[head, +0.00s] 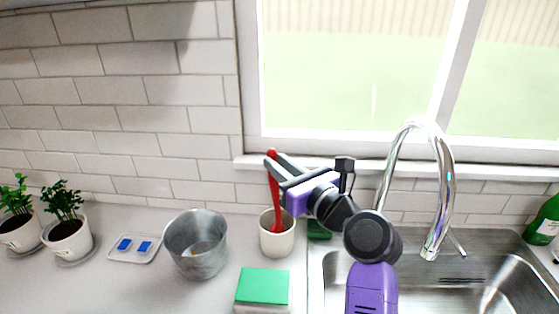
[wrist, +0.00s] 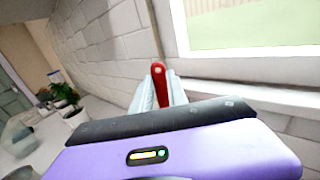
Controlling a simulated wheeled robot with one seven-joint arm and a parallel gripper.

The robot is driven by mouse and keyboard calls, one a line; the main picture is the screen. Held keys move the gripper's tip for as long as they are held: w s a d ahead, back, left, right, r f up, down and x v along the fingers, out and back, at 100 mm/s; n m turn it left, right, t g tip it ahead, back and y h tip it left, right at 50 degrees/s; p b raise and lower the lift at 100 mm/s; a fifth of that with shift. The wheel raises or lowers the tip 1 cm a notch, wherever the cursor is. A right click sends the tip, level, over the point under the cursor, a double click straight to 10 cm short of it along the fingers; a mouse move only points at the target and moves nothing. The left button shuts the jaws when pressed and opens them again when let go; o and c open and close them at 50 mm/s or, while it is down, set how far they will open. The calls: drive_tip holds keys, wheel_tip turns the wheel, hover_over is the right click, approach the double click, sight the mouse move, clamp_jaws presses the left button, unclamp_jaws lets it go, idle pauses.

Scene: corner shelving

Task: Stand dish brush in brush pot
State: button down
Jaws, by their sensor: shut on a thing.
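The dish brush (head: 273,190) is red and stands close to upright, its lower end inside the white brush pot (head: 277,241) in the head view. The pot's wall hides that lower end, so I cannot tell whether it touches the bottom. My gripper (head: 272,168) reaches in from the right and is shut on the upper part of the brush handle. In the wrist view the red handle (wrist: 158,84) shows between the two grey fingers. The brush pot cannot be seen in the wrist view.
A metal bucket (head: 196,245) stands left of the pot, and a green-topped block (head: 263,287) lies in front. A small tray (head: 134,249) and two potted plants (head: 66,235) are farther left. The faucet (head: 441,190) and sink (head: 480,270) are to the right.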

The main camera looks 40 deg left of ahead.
drive_tip(key=c, duration=1.2)
unclamp_jaws()
drive_tip(key=shift+c, duration=0.2)
drive_tip(key=shift+d, duration=0.1)
drive_tip(key=v, duration=0.7)
drive_tip(key=shift+s+d+b, duration=0.15)
drive_tip(key=shift+d+b, duration=0.15)
drive_tip(key=shift+b, duration=0.05)
drive_tip(key=shift+f, duration=0.1)
